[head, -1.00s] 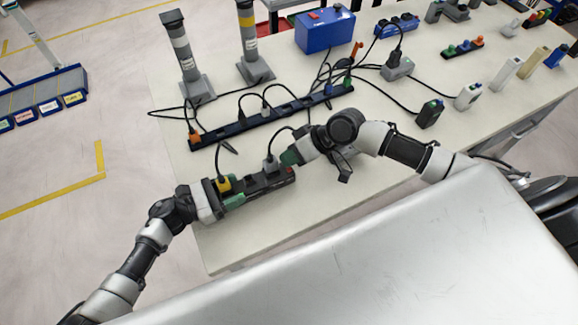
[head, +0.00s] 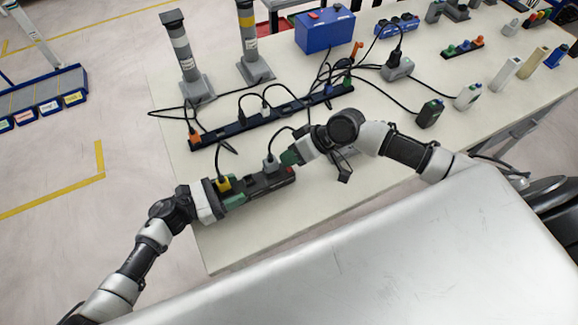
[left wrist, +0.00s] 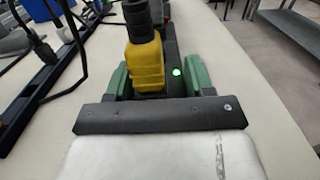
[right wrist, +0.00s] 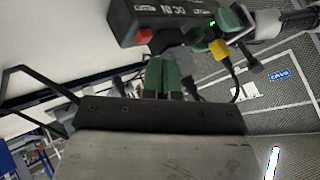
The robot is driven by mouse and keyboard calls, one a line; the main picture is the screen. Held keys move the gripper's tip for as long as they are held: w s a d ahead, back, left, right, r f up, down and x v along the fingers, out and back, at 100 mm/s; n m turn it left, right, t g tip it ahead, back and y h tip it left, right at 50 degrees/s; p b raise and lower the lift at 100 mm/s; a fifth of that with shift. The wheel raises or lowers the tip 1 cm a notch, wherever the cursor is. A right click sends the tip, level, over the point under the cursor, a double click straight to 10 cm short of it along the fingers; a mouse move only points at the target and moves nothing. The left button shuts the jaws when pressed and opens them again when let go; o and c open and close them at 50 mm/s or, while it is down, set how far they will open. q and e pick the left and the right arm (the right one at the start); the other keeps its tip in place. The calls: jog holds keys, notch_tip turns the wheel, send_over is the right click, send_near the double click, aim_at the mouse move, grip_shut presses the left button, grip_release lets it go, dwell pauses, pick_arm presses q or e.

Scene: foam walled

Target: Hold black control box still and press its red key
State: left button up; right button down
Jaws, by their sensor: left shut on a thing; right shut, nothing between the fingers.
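The black control box (head: 262,182) lies near the table's front left edge, with a yellow plug (head: 223,184) and a grey plug (head: 270,164) in its top. Its red key (head: 289,170) is at the right end and also shows in the right wrist view (right wrist: 144,36). My left gripper (head: 232,200) is shut on the box's left end, its green fingers on either side; a green light (left wrist: 177,71) glows between them. My right gripper (head: 288,158) is shut and empty just behind the key end. In the right wrist view its fingertips (right wrist: 164,60) are close to the key; contact is not visible.
A long dark socket strip (head: 260,120) with cords lies behind the box. Two grey posts (head: 187,60) and a blue case (head: 325,30) stand farther back. Bare table (head: 250,235) lies in front of the box.

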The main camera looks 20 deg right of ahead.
jog(key=shift+f, duration=0.15)
jog(key=shift+f, duration=0.25)
jog(key=shift+f, duration=0.5)
dwell(0.8)
jog(key=shift+r, duration=0.9)
jog(key=shift+r, duration=0.1)
jog(key=shift+r, duration=2.45)
